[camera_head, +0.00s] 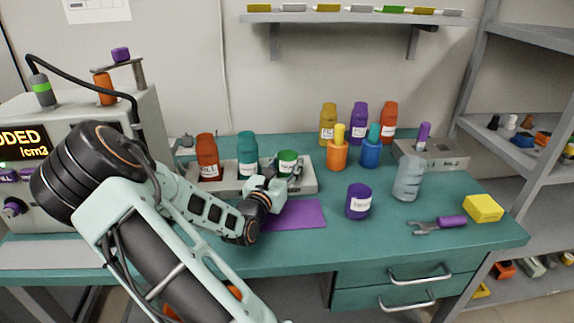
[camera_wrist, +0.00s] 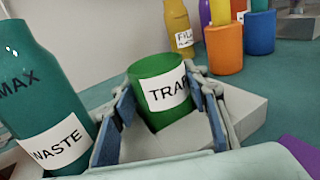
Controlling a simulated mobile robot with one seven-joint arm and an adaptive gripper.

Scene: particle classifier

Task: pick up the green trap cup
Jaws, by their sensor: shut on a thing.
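The green trap cup (camera_head: 288,160) has a white label and stands at the right part of a grey rack on the bench. It shows in the wrist view (camera_wrist: 146,72) with its label reading "TRAP" partly cut off by a finger. My gripper (camera_head: 281,177) reaches in from the front left and is shut on the cup. In the wrist view, its blue-padded fingers (camera_wrist: 165,118) flank the cup on both sides. The cup is upright or slightly tilted. I cannot tell whether its base touches the rack.
A teal waste bottle (camera_head: 247,155) stands close left of the cup, with a red bottle (camera_head: 208,160) beyond it. The grey rack (camera_head: 228,184) is under them. A purple mat (camera_head: 298,215) lies in front. A purple cup (camera_head: 358,201) stands to the right.

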